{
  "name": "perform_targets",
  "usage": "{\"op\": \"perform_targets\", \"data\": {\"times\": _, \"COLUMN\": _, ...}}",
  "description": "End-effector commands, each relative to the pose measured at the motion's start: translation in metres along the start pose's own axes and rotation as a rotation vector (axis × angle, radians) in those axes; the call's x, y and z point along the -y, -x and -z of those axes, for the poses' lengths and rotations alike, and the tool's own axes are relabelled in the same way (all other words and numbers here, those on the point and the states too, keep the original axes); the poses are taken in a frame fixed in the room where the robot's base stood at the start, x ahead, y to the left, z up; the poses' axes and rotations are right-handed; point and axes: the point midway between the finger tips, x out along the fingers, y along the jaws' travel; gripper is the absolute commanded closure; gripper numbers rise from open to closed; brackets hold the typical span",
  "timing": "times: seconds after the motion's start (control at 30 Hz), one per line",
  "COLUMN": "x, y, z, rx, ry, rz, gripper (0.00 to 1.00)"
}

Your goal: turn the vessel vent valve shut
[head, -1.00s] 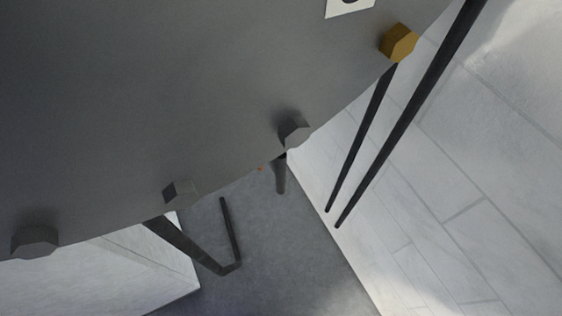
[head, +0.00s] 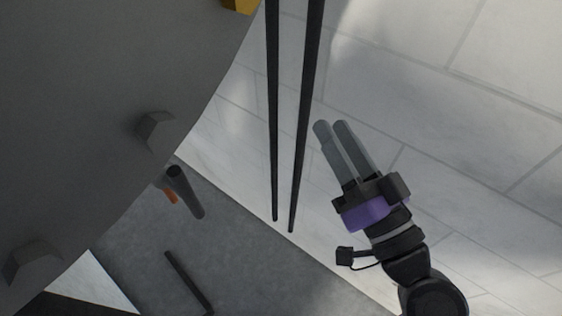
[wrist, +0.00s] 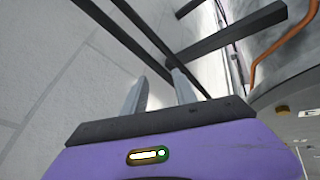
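No vent valve can be picked out for certain in either view. The large dark grey vessel (head: 90,110) fills the left of the head view, with grey hexagonal fittings (head: 153,130) on its face and part of a yellow one (head: 240,5) at the top edge. My gripper (head: 332,127) is right of the vessel and of two dark bars, apart from the vessel in the picture. In the wrist view my gripper's two grey fingers (wrist: 158,86) stand apart with nothing held between them.
Two long dark bars (head: 298,120) run between the vessel and my gripper; dark bars (wrist: 228,36) also cross ahead of the fingers. An orange curved pipe (wrist: 280,47) is at the wrist view's upper right. Pale tiled floor (head: 480,130) lies open at right.

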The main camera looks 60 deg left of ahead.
Motion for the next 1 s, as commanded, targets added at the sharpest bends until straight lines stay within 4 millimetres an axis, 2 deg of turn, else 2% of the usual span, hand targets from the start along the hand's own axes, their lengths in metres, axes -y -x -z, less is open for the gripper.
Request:
{"op": "perform_targets", "data": {"times": 0.03, "x": 0.021, "y": -0.012, "z": -0.003, "rx": 0.058, "ry": 0.018, "rz": 0.126, "gripper": 0.66}}
{"op": "perform_targets", "data": {"times": 0.13, "x": 0.070, "y": -0.018, "z": -0.011, "rx": 0.154, "ry": 0.041, "rz": 0.387, "gripper": 0.66}}
{"op": "perform_targets", "data": {"times": 0.2, "x": 0.100, "y": -0.010, "z": -0.015, "rx": 0.197, "ry": 0.053, "rz": 0.558, "gripper": 0.66}}
{"op": "perform_targets", "data": {"times": 0.3, "x": 0.133, "y": 0.012, "z": -0.018, "rx": 0.208, "ry": 0.056, "rz": 0.765, "gripper": 0.66}}
{"op": "perform_targets", "data": {"times": 0.4, "x": 0.152, "y": 0.037, "z": -0.019, "rx": 0.177, "ry": 0.068, "rz": 0.913, "gripper": 0.66}}
{"op": "perform_targets", "data": {"times": 0.53, "x": 0.164, "y": 0.053, "z": -0.020, "rx": 0.156, "ry": 0.127, "rz": 1.000, "gripper": 0.66}}
{"op": "perform_targets", "data": {"times": 0.67, "x": 0.171, "y": 0.049, "z": -0.021, "rx": 0.148, "ry": 0.144, "rz": 1.001, "gripper": 0.66}}
{"op": "perform_targets", "data": {"times": 1.0, "x": 0.213, "y": 0.022, "z": -0.030, "rx": 0.150, "ry": 0.141, "rz": 0.999, "gripper": 0.66}}
